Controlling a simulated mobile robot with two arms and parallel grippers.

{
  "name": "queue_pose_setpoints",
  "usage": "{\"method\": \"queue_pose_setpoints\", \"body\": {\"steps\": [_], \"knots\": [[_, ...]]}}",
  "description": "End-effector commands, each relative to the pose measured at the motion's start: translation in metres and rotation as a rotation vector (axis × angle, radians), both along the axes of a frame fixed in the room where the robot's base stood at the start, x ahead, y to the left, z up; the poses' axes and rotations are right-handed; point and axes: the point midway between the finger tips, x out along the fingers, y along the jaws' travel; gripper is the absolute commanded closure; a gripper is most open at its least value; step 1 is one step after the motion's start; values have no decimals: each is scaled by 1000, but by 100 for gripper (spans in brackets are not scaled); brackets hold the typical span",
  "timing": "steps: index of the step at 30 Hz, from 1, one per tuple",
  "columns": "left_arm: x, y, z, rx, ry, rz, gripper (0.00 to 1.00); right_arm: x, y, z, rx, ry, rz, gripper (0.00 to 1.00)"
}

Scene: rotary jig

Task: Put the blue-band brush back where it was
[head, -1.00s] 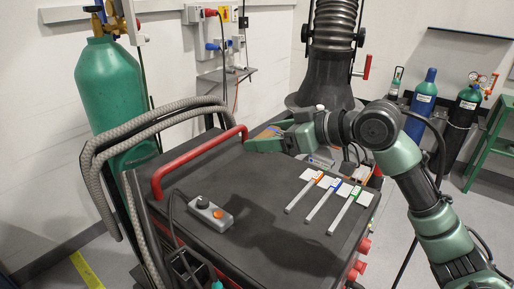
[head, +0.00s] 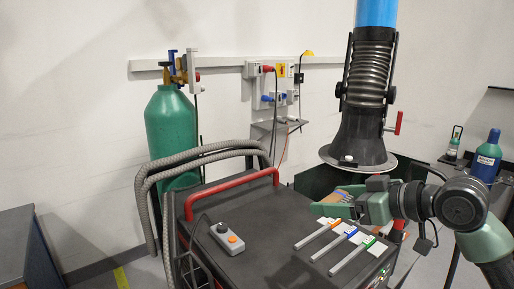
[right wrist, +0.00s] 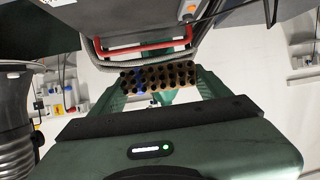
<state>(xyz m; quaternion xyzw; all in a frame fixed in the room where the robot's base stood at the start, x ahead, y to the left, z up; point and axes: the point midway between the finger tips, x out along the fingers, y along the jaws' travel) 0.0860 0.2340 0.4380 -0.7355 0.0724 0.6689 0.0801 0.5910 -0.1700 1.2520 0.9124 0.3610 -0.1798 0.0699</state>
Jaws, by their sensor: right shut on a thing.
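My right gripper (head: 335,205) is shut on a brush (head: 344,195) with a brown wooden body and a blue band, held above the back right part of the dark cart top (head: 260,225). In the right wrist view the brush (right wrist: 172,74) sits between the two green fingers (right wrist: 160,85), its rows of dark bristle tufts showing and its blue band left of the middle. Three grey strips (head: 333,244) with white tags marked orange, blue and green lie on the cart top in front of the gripper. My left gripper is not in view.
A grey control box (head: 227,238) with an orange button lies on the cart's left part. A red handle (head: 230,187) borders the cart's back left. A large extraction hood (head: 357,142) hangs behind the gripper. A green gas cylinder (head: 172,137) stands at the left.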

Motion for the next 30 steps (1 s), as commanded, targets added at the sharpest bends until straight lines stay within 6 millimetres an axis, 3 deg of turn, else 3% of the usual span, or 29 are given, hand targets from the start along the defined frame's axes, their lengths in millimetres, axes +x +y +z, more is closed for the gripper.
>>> {"method": "queue_pose_setpoints", "body": {"steps": [8, 17, 24, 30], "knots": [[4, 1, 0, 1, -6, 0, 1, -16, 3, -30, 8, 9, 46, 65], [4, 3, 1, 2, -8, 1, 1, -51, 2, -81, 20, 18, 112, 65], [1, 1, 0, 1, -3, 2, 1, -110, -7, -141, 29, 14, 170, 65], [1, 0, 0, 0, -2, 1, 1, -154, -18, -172, 15, 4, 189, 65]]}}
